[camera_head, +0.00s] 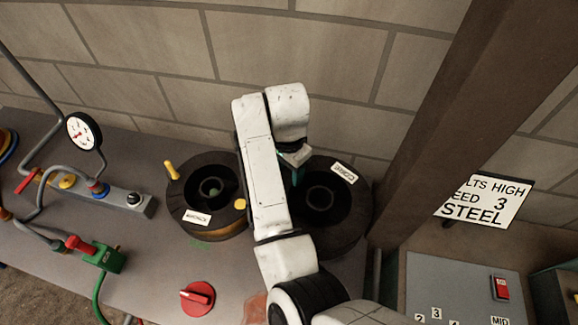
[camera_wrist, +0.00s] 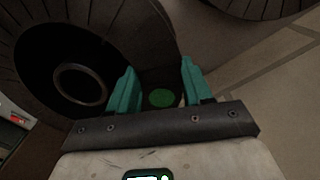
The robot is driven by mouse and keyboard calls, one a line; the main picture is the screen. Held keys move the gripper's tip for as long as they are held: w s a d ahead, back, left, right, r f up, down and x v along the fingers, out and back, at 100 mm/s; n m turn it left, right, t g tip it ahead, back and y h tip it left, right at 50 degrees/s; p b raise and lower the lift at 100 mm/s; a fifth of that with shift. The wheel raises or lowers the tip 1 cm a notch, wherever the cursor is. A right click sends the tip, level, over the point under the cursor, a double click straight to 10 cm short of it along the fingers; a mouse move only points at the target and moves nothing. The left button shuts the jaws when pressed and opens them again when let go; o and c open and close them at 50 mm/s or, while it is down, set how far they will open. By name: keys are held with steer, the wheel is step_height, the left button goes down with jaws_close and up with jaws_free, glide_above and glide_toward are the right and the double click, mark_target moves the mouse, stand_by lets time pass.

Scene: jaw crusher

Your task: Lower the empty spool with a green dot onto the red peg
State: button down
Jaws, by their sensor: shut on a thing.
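My gripper (camera_wrist: 160,84) has two teal fingers, shut on a dark piece with a round green dot (camera_wrist: 161,97), which I take as part of the empty spool. Most of that piece is hidden between the fingers. In the head view my gripper (camera_head: 293,177) is low beside the inner left side of the right black drum (camera_head: 352,225), partly behind my white arm. A dark round body with a pale hub ring (camera_wrist: 80,87) fills the left of the wrist view. I cannot make out the red peg.
The left black drum (camera_head: 185,222) has a yellow peg (camera_head: 172,170) at its rim. A red knob (camera_head: 198,297), a gauge (camera_head: 83,131) and pipes are on the bench. A brown beam (camera_head: 430,110) and a grey control box (camera_head: 460,280) stand at right.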

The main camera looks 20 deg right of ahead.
steer(key=shift+f+b, duration=1.25)
steer(key=shift+f, duration=1.7)
steer(key=shift+c, duration=2)
jaws_free()
step_height(320, 180, up, 11)
steer(key=shift+f+p, duration=0.1)
steer(key=shift+p, duration=0.45)
